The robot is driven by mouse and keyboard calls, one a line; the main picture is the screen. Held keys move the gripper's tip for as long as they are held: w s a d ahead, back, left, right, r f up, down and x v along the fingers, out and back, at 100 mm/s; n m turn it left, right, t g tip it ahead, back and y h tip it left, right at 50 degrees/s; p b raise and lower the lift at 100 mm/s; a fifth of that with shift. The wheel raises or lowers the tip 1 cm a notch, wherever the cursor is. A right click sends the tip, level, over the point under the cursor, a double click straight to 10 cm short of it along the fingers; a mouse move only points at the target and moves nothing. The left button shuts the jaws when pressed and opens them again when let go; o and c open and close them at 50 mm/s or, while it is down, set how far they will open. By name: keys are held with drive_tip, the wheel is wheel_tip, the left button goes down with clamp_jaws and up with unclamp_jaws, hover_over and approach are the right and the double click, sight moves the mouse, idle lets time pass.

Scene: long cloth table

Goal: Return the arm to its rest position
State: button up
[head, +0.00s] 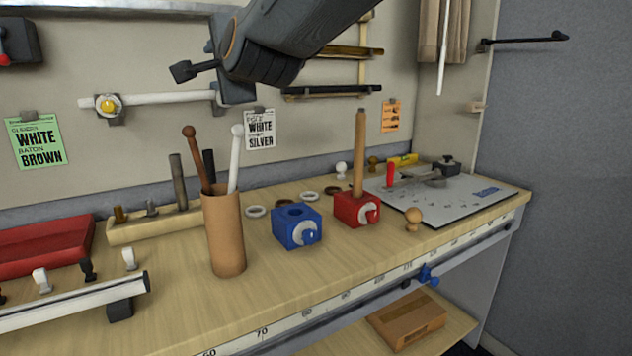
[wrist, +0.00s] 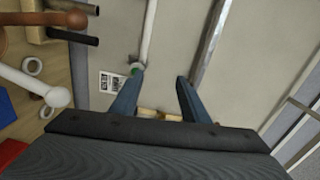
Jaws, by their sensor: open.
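My gripper (wrist: 160,82) is open and empty in the wrist view, with its two blue-grey fingers spread in front of the back panel. In the head view my arm (head: 285,40) comes in from the top and holds the gripper high above the bench, near the panel's rails. A white baton on the panel lies behind the left fingertip in the wrist view. I cannot tell the gap between them.
On the bench (head: 185,290) stand a brown cup (head: 225,235) with two batons, a blue block (head: 297,228), and a red block (head: 352,210) with an upright wooden stick. A horizontal white baton (head: 160,98) hangs on the panel beside my gripper.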

drive_tip(key=s+d+f+n+g+h, duration=0.2)
drive_tip(key=d+f+n+g+h, duration=0.1)
drive_tip(key=d+f, duration=1.15)
drive_tip(key=s+d+f+n+g+h, duration=0.2)
drive_tip(key=d+f+n+g+h, duration=0.2)
drive_tip(key=d+f, duration=1)
drive_tip(key=s+d+f+n+g+h, duration=0.1)
drive_tip(key=s+d+f+n+g, duration=0.15)
drive_tip(key=s+d+f, duration=0.4)
drive_tip(key=s+d+f+n+g+h, duration=0.1)
drive_tip(key=s+d+f+n+g, duration=0.2)
drive_tip(key=s+f, duration=0.6)
drive_tip(key=s+a+f+g+b, duration=0.2)
drive_tip(key=s+a+f+b, duration=0.3)
drive_tip(key=a+b, duration=0.4)
drive_tip(key=s+d+r+m+p, duration=0.1)
drive_tip(key=d+r+p, duration=0.7)
drive_tip(key=p, duration=0.5)
drive_tip(key=shift+s+d+r+m, duration=0.2)
drive_tip(key=shift+d+r+m, duration=0.15)
drive_tip(key=shift+d, duration=0.3)
